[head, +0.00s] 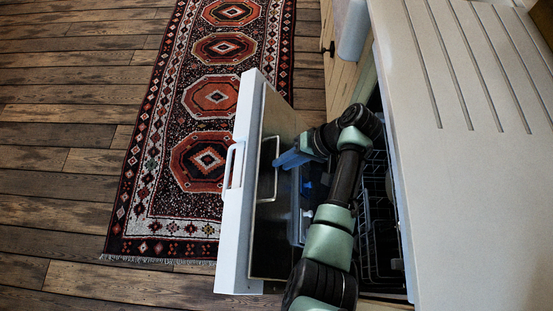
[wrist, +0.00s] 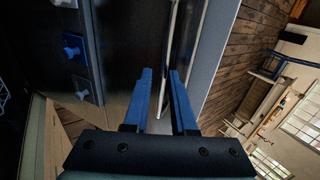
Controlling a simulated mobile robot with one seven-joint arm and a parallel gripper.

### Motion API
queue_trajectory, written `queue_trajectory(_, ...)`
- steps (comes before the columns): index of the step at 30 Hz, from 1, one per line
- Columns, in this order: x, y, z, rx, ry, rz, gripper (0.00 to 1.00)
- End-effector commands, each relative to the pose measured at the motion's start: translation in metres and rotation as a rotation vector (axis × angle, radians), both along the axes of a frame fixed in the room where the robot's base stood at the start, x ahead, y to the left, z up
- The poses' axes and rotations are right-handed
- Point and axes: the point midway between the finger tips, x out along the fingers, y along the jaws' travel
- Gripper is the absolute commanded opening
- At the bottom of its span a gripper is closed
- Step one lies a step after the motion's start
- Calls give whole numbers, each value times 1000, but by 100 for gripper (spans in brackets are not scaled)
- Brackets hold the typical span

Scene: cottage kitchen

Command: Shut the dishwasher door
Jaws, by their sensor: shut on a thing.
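The dishwasher door (head: 235,215) stands partly open, with its white outer panel and white handle (head: 233,165) facing left in the head view. Its dark inner face carries a thin metal bar (head: 276,170). In the wrist view the door's inner face (wrist: 125,45) fills the left and middle. My gripper (head: 278,160) reaches in on the inner side of the door. Its blue fingers (wrist: 160,75) are closed around the metal bar, though the exact contact is hard to see. My arm hides part of the dishwasher's opening and its dark wire racks (head: 380,235).
A pale grooved countertop (head: 470,150) runs along the right, above the dishwasher. A wooden cabinet (head: 340,75) stands beyond it. A patterned rug (head: 205,120) lies on the plank floor (head: 65,150) left of the door, where the floor is clear.

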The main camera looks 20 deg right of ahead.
Motion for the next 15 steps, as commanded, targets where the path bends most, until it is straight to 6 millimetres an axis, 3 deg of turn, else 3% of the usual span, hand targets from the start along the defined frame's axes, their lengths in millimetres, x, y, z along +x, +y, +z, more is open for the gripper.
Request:
queue_trajectory(1,-10,-12,-14,-29,27,-26,0)
queue_trajectory(13,-10,-14,-14,-30,27,-26,0)
queue_trajectory(14,-10,-14,-14,-30,27,-26,29)
queue_trajectory(15,-10,-14,-14,-30,27,-26,36)
